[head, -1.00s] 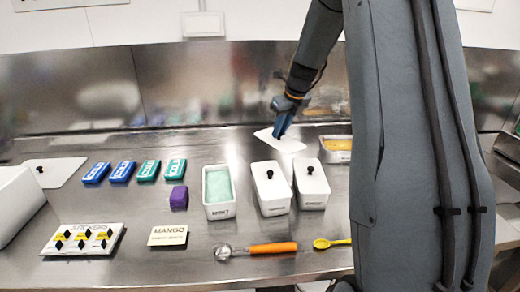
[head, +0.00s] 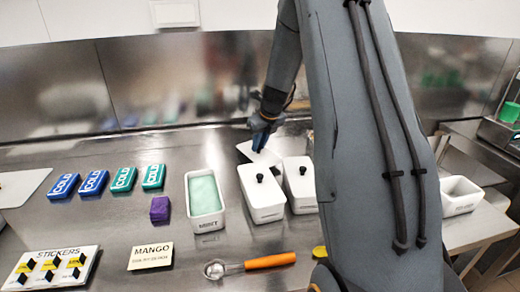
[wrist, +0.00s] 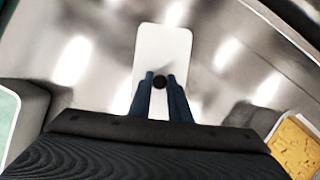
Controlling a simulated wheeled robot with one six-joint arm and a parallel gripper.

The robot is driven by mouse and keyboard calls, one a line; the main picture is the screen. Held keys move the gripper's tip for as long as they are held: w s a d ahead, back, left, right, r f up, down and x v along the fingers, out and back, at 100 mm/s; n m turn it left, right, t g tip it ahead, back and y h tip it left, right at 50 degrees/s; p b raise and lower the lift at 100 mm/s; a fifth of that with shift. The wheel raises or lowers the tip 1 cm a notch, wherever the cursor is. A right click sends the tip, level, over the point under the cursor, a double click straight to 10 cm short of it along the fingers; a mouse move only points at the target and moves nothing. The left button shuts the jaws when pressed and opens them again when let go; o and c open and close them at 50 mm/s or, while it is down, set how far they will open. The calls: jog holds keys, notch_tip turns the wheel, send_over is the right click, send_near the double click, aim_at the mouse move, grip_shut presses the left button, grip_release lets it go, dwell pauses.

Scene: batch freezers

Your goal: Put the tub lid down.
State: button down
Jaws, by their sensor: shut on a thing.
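The white tub lid (wrist: 163,48) with a round black knob lies beyond my fingers in the wrist view, above or on the steel counter; I cannot tell whether it touches. In the head view the lid (head: 268,157) shows at the back of the counter, behind the lidded tubs. My gripper (wrist: 160,84) is shut on the lid's black knob; in the head view my gripper (head: 260,143) comes down onto the lid from above. An open tub of mint-green ice cream (head: 204,193) stands to the left, nearer the front.
Two lidded white tubs (head: 262,203) (head: 300,194) stand just in front of the lid. An open tub with yellow contents (wrist: 294,146) is at the wrist view's lower right. Cold packs (head: 94,182), a purple block (head: 160,209), a MANGO card (head: 151,256) and a scoop (head: 265,261) lie around. Counter behind the mint tub is clear.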

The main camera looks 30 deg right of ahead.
jog(key=shift+f, duration=1.15)
jog(key=shift+f, duration=0.15)
jog(key=c, duration=1.6)
grip_release()
jog(key=shift+c, duration=0.2)
jog(key=b+v, duration=0.1)
jog(key=v, duration=1.1)
jog(key=shift+b, duration=0.4)
jog(key=shift+d, duration=0.1)
